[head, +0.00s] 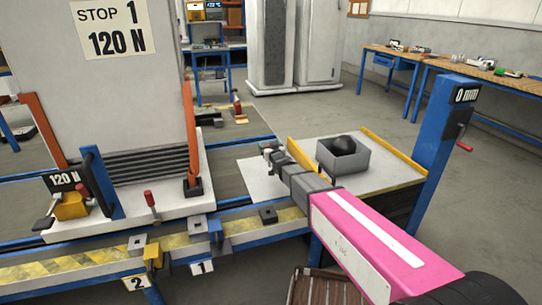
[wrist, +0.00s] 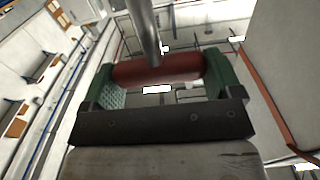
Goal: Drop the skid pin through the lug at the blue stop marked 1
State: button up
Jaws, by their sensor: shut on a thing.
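My gripper (head: 272,153) reaches out over the pale tabletop at the right of the rail. In the wrist view my gripper (wrist: 160,72) has its green jaws shut on the red grip of the skid pin (wrist: 158,70). The pin's grey metal shank (wrist: 143,28) extends away from the jaws. In the head view the pin is too small to make out. The blue stop (head: 214,229) stands on the yellow-striped rail, above a plate marked 1 (head: 202,267). A grey lug block (head: 197,222) sits beside it. My gripper is apart from the stop, behind and right of it.
A yellow stop (head: 153,256) with plate 2 (head: 137,283) stands left of the blue one. A large grey skid load (head: 120,90) rises behind the rail. A grey bin (head: 343,160) with a black ball and a blue post (head: 442,130) stand at right.

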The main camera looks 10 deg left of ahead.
jog(key=shift+w+d+f, duration=0.15)
jog(key=shift+d+f, duration=0.15)
jog(key=shift+f, duration=2)
jog(key=o, duration=0.8)
